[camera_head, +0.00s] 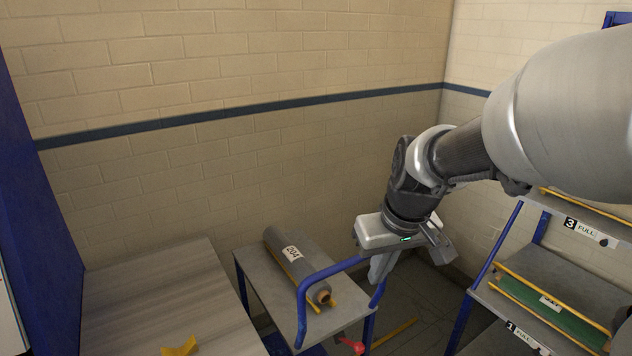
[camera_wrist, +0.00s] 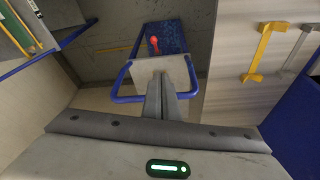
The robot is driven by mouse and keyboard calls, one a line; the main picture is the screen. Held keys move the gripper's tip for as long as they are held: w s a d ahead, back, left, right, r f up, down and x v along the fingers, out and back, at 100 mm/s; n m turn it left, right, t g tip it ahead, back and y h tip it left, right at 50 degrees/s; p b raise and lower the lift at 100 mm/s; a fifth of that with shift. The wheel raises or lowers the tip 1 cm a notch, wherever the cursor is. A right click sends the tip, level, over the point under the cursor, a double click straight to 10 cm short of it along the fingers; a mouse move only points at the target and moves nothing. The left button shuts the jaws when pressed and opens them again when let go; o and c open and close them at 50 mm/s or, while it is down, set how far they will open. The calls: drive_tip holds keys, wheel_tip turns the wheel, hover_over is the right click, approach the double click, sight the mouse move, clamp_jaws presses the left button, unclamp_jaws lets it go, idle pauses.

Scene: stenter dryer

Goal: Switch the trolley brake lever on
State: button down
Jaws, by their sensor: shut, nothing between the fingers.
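The trolley (camera_head: 322,318) has a grey top and a blue tube frame with a raised handle. A red brake lever (camera_head: 350,345) shows low at its near right side, at the bottom edge of the head view. In the wrist view the red lever (camera_wrist: 155,44) appears against a dark blue surface, beyond the trolley handle (camera_wrist: 124,84). My gripper (camera_head: 376,278) is beside the right end of the handle and above the lever. Its fingers (camera_wrist: 162,76) are shut and empty, apart from the lever. Whether a finger touches the handle cannot be told.
A grey roll (camera_head: 288,262) labelled 204 lies on the trolley. A grey table (camera_head: 165,295) with a yellow bracket (camera_head: 180,346) stands at left. A blue-framed rack (camera_head: 560,262) with labelled shelves stands at right. Floor (camera_head: 420,300) shows between trolley and rack; a brick wall is behind.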

drive_tip(key=n+g+b, duration=0.2)
drive_tip(key=b, duration=0.3)
hover_over(360, 343)
wheel_tip(360, 343, down, 22)
drive_tip(key=shift+w, duration=0.3)
drive_tip(key=f, duration=0.3)
drive_tip(key=w+f+b, duration=0.1)
drive_tip(key=f, duration=0.2)
drive_tip(key=a+f, duration=0.1)
drive_tip(key=f, duration=0.2)
drive_tip(key=shift+w+f+b, duration=0.15)
drive_tip(key=shift+f+b, duration=0.2)
drive_tip(key=shift+f, duration=0.05)
drive_tip(key=shift+d+f, duration=0.1)
drive_tip(key=shift+s+d+f+b, duration=0.45)
drive_tip(key=shift+s+f+b, duration=0.4)
drive_tip(key=shift+b, duration=0.35)
wheel_tip(360, 343, down, 9)
drive_tip(key=s+d+b, duration=0.1)
drive_tip(key=s+b, duration=0.1)
drive_tip(key=b, duration=0.5)
drive_tip(key=shift+s+d+f, duration=0.15)
drive_tip(key=shift+s+d, duration=0.05)
drive_tip(key=shift+s, duration=0.2)
